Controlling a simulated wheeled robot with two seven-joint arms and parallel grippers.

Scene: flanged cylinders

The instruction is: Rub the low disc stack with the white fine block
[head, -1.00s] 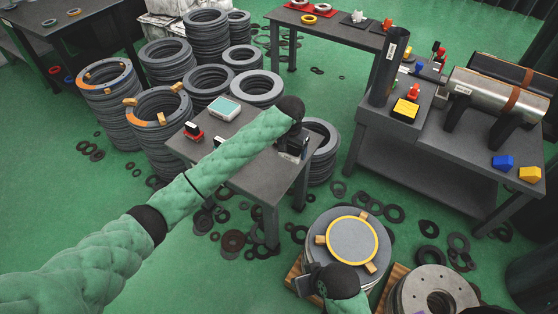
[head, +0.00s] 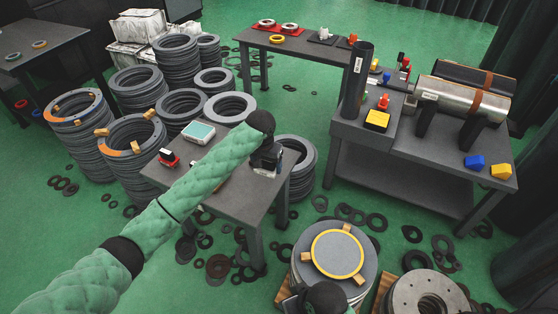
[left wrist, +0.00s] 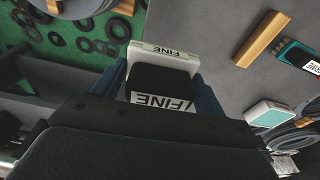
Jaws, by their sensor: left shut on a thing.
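My left gripper (head: 267,158) is shut on the white fine block (left wrist: 165,52) at the right end of the small grey table (head: 225,188). In the left wrist view the block shows a white body, a black grip and FINE lettering. I cannot tell whether the block touches the tabletop. Two low disc stacks stand at the bottom of the head view. One has a yellow ring (head: 340,232) and wooden pieces on top; the other has a bare grey holed disc (head: 408,293). Part of my right arm shows before the ringed stack; its fingers are not clear.
A teal-topped box (head: 198,132) and a red-and-black item (head: 168,157) are on the small table. Tall ring stacks (head: 130,150) stand behind and left. A workbench (head: 400,150) with metal cylinders stands right. Loose rings litter the green floor.

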